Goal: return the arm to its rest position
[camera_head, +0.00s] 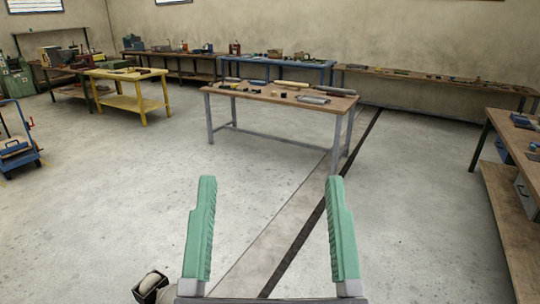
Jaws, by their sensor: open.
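My gripper (269,180) is at the bottom centre, its two green ribbed fingers pointing up in the picture and spread wide apart. Nothing is between the fingers; only bare floor shows there. The gripper is well in front of the wooden-topped table (265,92) with grey legs and touches nothing in view. Most of my arm is out of view.
Rolls, including a grey one (313,98), and small dark items lie on the table. A workbench (520,215) stands at right, a yellow table (122,100) and blue cart (17,155) at left. Benches line the back walls. The floor around my gripper is clear.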

